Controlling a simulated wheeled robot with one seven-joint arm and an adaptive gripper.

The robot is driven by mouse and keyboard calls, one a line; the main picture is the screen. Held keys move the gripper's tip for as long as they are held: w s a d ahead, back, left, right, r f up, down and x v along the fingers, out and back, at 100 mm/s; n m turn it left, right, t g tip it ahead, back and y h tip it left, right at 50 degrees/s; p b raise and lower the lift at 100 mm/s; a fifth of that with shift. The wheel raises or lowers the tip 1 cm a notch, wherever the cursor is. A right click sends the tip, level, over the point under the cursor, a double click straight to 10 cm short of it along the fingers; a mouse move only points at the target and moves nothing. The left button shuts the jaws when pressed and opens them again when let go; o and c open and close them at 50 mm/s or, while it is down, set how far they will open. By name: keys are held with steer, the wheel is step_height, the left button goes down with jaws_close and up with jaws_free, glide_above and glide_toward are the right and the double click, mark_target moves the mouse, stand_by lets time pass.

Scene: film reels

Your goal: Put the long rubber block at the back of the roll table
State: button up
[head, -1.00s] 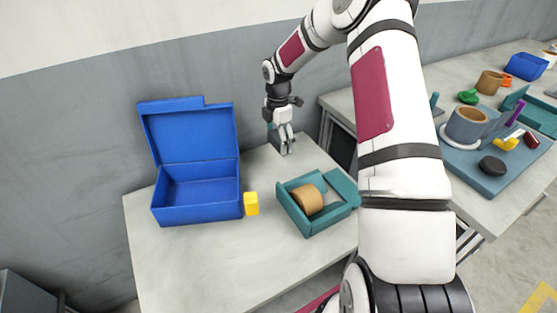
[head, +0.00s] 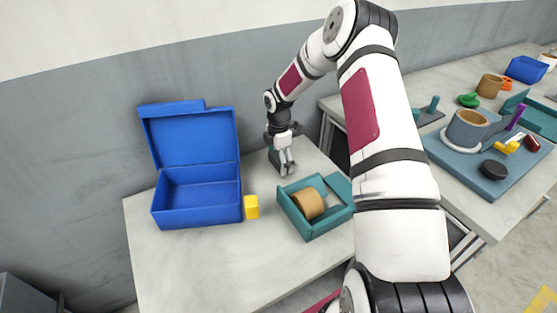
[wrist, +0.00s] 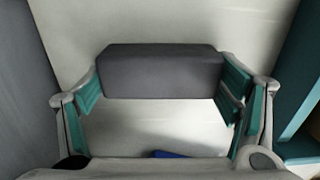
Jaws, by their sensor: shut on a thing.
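The long rubber block (wrist: 160,72) is a dark grey bar lying crosswise in the wrist view. My gripper (wrist: 160,88) is shut on it, with a teal-padded finger at each end. In the head view my gripper (head: 284,163) is at the back right of the pale roll table (head: 215,260), near the wall. The block (head: 274,160) shows there only in part, behind the fingers. It is at or just above the tabletop; I cannot tell whether it touches.
An open blue box (head: 196,198) stands at the left, with a yellow block (head: 251,207) beside it. A teal tray (head: 309,233) holding a tan roll (head: 308,204) is in front of my gripper. Another table (head: 487,211) with several parts is at the right. The front left tabletop is clear.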

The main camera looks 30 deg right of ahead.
steer(key=o, duration=1.2)
step_height(320, 180, up, 12)
step_height(320, 180, up, 10)
steer(key=m+h, duration=0.1)
steer(key=m, duration=0.2)
glide_above(278, 159)
steer(key=s+a, duration=0.4)
steer(key=s, duration=0.1)
steer(key=s+a+r+m+h, duration=0.1)
steer(key=s+a+r+m, duration=0.4)
steer(key=s+r, duration=0.5)
steer(key=s+a+m+t, duration=0.1)
steer(key=s+a+m, duration=0.1)
steer(key=s, duration=0.6)
steer(key=s+a+r+m+t+y, duration=0.1)
steer(key=s+a+m, duration=0.2)
steer(key=s, duration=0.5)
steer(key=s+a+r+m+t+y, duration=0.1)
steer(key=s+a+m, duration=0.1)
steer(key=s+m, duration=0.3)
steer(key=shift+s+a+r, duration=0.1)
steer(key=shift+s+a, duration=0.05)
steer(key=shift+s, duration=0.7)
steer(key=shift+s+a+r, duration=0.1)
steer(key=shift+s, duration=0.7)
